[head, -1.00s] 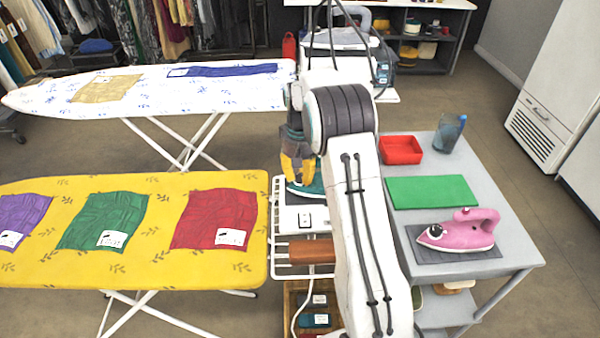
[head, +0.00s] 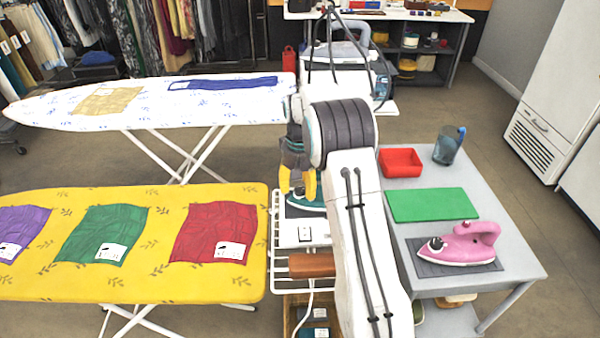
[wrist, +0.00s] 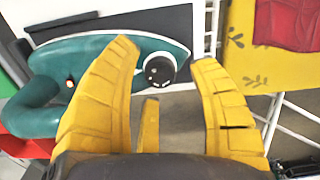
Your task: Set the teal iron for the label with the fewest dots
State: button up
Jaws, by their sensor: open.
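The teal iron (head: 306,201) stands on a white stand beside the yellow board, mostly hidden behind my arm and gripper in the head view. In the wrist view the teal iron (wrist: 95,58) lies across the left and middle, with a round black-and-white dial (wrist: 160,71) at its right end. My gripper (wrist: 163,58) is open, its yellow fingers on either side of the dial in the picture; contact cannot be told. My gripper (head: 298,184) also shows in the head view. White labels lie on the purple (head: 22,230), green (head: 105,228) and red (head: 214,228) cloths; their dots are too small to read.
A tan cloth (head: 107,100) and a blue cloth (head: 235,82) lie on the white board (head: 150,115). A pink iron (head: 465,246), green mat (head: 432,205), red tray (head: 400,163) and blue jug (head: 448,147) are on the grey cart (head: 520,262). Bare floor lies between the boards.

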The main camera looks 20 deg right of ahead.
aim_at(300, 189)
notch_tip(300, 189, up, 11)
jog(key=shift+r, duration=0.2)
dwell(0.3)
dwell(0.5)
